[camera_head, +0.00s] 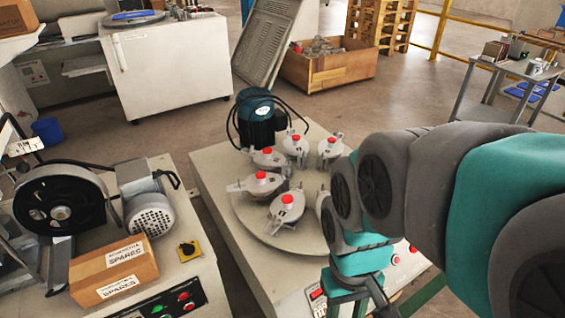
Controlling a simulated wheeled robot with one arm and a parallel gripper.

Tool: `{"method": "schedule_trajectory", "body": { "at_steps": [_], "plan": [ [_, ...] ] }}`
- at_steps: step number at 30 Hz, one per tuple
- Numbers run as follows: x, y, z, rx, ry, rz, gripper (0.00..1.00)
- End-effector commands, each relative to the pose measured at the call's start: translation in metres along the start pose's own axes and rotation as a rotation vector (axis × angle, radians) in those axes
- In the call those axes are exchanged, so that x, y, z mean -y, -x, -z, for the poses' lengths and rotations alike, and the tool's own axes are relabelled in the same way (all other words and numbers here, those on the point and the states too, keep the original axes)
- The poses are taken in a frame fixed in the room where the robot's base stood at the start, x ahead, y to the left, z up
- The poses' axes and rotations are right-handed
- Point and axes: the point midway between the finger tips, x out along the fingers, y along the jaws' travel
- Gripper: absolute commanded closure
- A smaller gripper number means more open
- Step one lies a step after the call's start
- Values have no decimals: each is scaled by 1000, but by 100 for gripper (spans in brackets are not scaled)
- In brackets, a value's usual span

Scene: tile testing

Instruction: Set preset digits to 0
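A small red-and-white counter (317,294) sits on the front edge of the pale machine cabinet, at the bottom of the view. It is probably the preset counter, but its digits are too small to read. My arm reaches in from the right and bends down in front of the cabinet. My gripper (350,302) is at the bottom edge, just right of the counter, and is partly cut off by the frame. Whether it touches the counter and how its fingers stand cannot be told.
A round turntable (262,226) with several red-knobbed clamps lies on the cabinet, behind my arm. Red and pale buttons (398,258) show on the cabinet front, right of my gripper. A cardboard spares box (112,270) sits on the left machine.

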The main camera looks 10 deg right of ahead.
Motion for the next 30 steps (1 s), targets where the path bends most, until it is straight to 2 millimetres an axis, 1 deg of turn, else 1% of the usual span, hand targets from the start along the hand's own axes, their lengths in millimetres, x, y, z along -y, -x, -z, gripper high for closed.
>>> {"method": "schedule_trajectory", "body": {
  "at_steps": [24,25,30],
  "plan": [
    [0,0,0,0,-3,1,60],
    [0,0,0,0,-3,1,61],
    [0,0,0,0,-3,1,80]
  ]
}}
